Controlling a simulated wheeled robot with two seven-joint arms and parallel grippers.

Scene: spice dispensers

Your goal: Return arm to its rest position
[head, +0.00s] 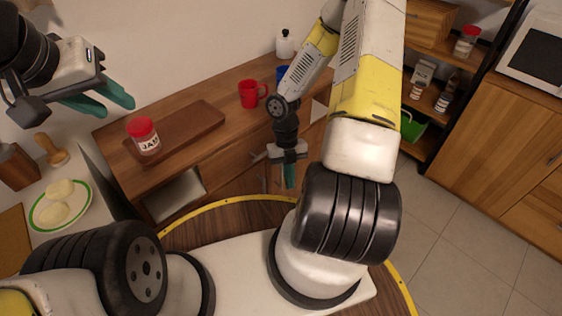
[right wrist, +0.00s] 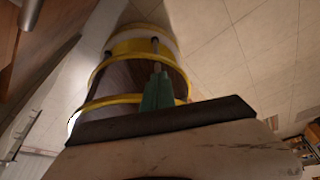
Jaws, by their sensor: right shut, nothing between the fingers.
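My right arm reaches down in the middle of the head view. Its gripper (head: 289,182) points downward in front of the wooden counter, with the green fingers close together and nothing between them. The same closed fingers (right wrist: 158,92) show in the right wrist view, above my round base. My left gripper (head: 118,97) is at the upper left of the head view, with its two green fingers apart and nothing between them. It is above and to the left of the red-lidded jam jar (head: 147,137).
The jam jar stands on a brown cutting board (head: 196,131) on the counter (head: 236,127). A red mug (head: 249,94) and a blue cup (head: 282,74) stand further right. A plate (head: 37,214) with pale food is at left. A shelf (head: 439,75) with spice jars is at right. Floor (head: 468,222) is clear.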

